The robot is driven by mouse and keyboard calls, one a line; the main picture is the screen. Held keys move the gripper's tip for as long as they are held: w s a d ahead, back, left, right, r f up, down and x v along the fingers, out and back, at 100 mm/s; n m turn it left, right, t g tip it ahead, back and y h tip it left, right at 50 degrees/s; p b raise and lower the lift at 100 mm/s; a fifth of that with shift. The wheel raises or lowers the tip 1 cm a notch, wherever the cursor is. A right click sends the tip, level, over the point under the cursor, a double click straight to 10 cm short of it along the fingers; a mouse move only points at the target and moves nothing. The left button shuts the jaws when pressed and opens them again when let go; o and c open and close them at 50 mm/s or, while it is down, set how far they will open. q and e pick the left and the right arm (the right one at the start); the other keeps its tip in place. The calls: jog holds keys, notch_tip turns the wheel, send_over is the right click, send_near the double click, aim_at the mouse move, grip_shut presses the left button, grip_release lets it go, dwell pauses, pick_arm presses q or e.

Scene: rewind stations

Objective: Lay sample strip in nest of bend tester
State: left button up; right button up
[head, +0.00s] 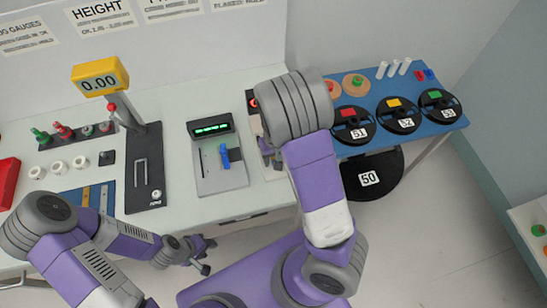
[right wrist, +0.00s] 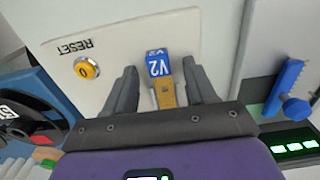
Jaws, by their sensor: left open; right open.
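A brass-coloured strip (right wrist: 167,97) with a blue end tag (right wrist: 158,66) marked V2 shows in the right wrist view. It lies between the fingers of my right gripper (right wrist: 160,92), which is open, with a finger standing off on each side. Below the strip is a pale panel (right wrist: 115,55) marked RESET with a round yellow button (right wrist: 87,67). I cannot tell whether the strip rests in a nest; its lower end is hidden by the gripper body. In the head view my right arm mostly covers this spot. My left gripper (head: 207,256) is open and empty near the table's front edge.
A grey device (head: 220,180) with a green display and blue lever stands left of my right gripper in the head view. A height gauge (head: 145,180) stands further left. Numbered black reels (head: 405,118) sit on a blue table at right.

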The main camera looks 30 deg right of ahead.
jog(key=shift+f, duration=0.15)
grip_shut()
dwell(0.4)
notch_tip(320, 180, up, 10)
jog(key=f+p, duration=0.1)
jog(key=p, duration=0.3)
jog(key=shift+g, duration=0.3)
jog(key=shift+s+f+b, duration=0.2)
jog(key=shift+f+b, duration=1.3)
jog(key=shift+f, duration=0.35)
jog(key=shift+s+f+b, duration=0.15)
jog(key=shift+f+b, duration=1.35)
jog(key=shift+f, duration=0.3)
